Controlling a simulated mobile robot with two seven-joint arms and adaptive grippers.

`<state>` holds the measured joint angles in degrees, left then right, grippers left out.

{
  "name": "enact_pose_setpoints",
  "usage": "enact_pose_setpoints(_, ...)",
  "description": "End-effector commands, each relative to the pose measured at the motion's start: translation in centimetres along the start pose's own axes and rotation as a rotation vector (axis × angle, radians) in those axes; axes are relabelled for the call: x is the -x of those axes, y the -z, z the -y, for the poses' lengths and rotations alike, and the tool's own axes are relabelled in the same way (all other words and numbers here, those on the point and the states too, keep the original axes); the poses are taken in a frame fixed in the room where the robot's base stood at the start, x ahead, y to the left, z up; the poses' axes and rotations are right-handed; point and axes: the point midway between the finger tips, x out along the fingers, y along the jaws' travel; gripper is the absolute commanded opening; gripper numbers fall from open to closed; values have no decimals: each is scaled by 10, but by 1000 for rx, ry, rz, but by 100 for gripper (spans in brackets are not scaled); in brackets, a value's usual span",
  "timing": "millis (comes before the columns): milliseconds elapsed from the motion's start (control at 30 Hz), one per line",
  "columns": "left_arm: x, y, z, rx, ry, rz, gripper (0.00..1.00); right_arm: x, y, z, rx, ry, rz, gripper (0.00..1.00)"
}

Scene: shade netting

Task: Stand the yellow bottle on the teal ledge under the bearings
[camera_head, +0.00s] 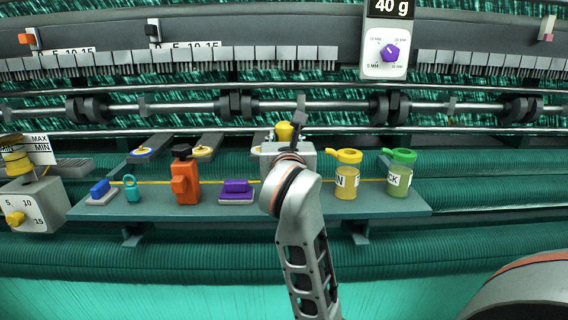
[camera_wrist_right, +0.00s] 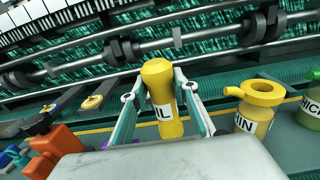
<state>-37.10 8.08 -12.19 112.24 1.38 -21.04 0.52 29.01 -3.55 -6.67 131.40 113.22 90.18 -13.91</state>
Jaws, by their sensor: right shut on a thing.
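A yellow bottle (camera_wrist_right: 158,80) with a white label reading "IL" stands between the two fingers of my right gripper (camera_wrist_right: 162,105), which is shut on it. In the head view the yellow bottle's top (camera_head: 284,130) shows above my right gripper (camera_head: 287,148); its lower part is hidden by the gripper and wrist. The bottle looks about upright. The teal ledge (camera_head: 335,204) runs across the middle, and the gripper is over its central part. I cannot tell whether the bottle touches it. Dark bearings (camera_head: 238,105) sit on a metal shaft above and behind. My left gripper is not in view.
On the ledge, an orange tool (camera_head: 186,182) and a purple block (camera_head: 236,187) stand left of the gripper. A yellow funnel-topped bottle (camera_head: 347,182) and a green one (camera_head: 398,181) stand right. A dial box (camera_head: 35,203) is at far left.

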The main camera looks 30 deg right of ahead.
Motion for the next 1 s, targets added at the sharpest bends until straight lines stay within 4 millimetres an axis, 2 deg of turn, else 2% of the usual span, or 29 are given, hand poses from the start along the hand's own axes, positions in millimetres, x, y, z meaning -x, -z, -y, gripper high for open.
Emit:
enact_pose_setpoints(467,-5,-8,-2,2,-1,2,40,0,51,0,1,0,1,1)
enact_pose_setpoints(933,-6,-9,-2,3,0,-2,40,-1,57,0,-1,0,3,1)
enact_pose_setpoints(967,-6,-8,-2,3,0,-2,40,-1,57,0,-1,0,1,37)
enact_pose_setpoints(1000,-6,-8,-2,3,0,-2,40,-1,56,0,-1,0,1,46)
